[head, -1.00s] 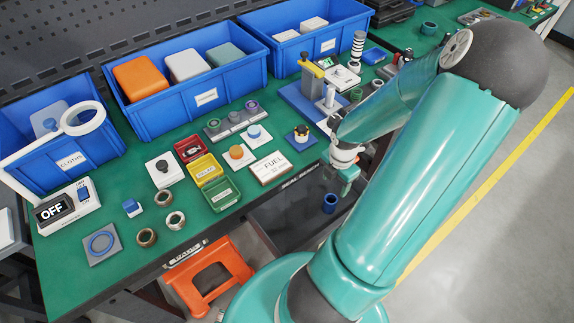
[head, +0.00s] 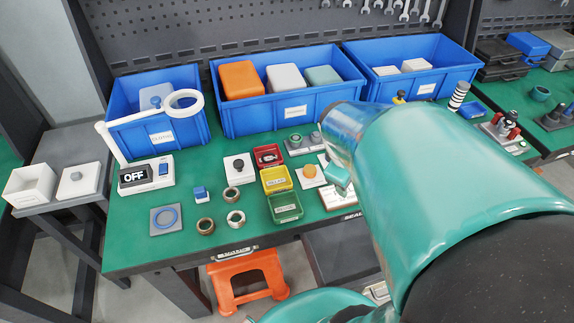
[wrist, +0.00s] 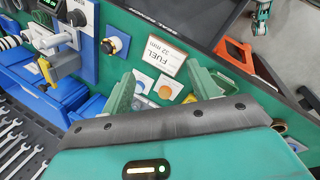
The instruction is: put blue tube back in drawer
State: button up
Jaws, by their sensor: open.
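My gripper (wrist: 165,84) is in the wrist view with its two green fingers apart. Nothing is held between them; the green bench top and small cards show in the gap. In the head view a green fingertip (head: 338,177) shows over the bench near the fuel card, and my arm hides the rest. A dark grey open drawer (head: 342,250) appears to stand out below the bench's front edge, partly behind my arm. I cannot make out the blue tube in either current view; an earlier head frame shows it low at the drawer.
Red, yellow and green trays (head: 286,207) stand left of my gripper. Several metal rings (head: 235,219) lie farther left. Blue bins (head: 290,110) line the back. An orange stool (head: 246,275) stands below the bench. The fuel card (wrist: 166,57) lies near the fingers.

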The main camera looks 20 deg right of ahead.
jog(key=s+a+r+m+t+y, duration=0.1)
jog(key=a+r+m+t+y, duration=0.1)
jog(key=a+r, duration=0.3)
jog(key=s+a+r+m+t+y, duration=0.1)
jog(key=a+r, duration=0.4)
jog(key=a, duration=0.5)
jog(key=s+m+t, duration=0.1)
jog(key=m, duration=0.1)
jog(key=shift+s+a+r+m+y, duration=0.15)
jog(key=shift+a+r+m+y, duration=0.15)
jog(key=shift+a+m+y, duration=0.1)
jog(key=shift+s+d, duration=0.1)
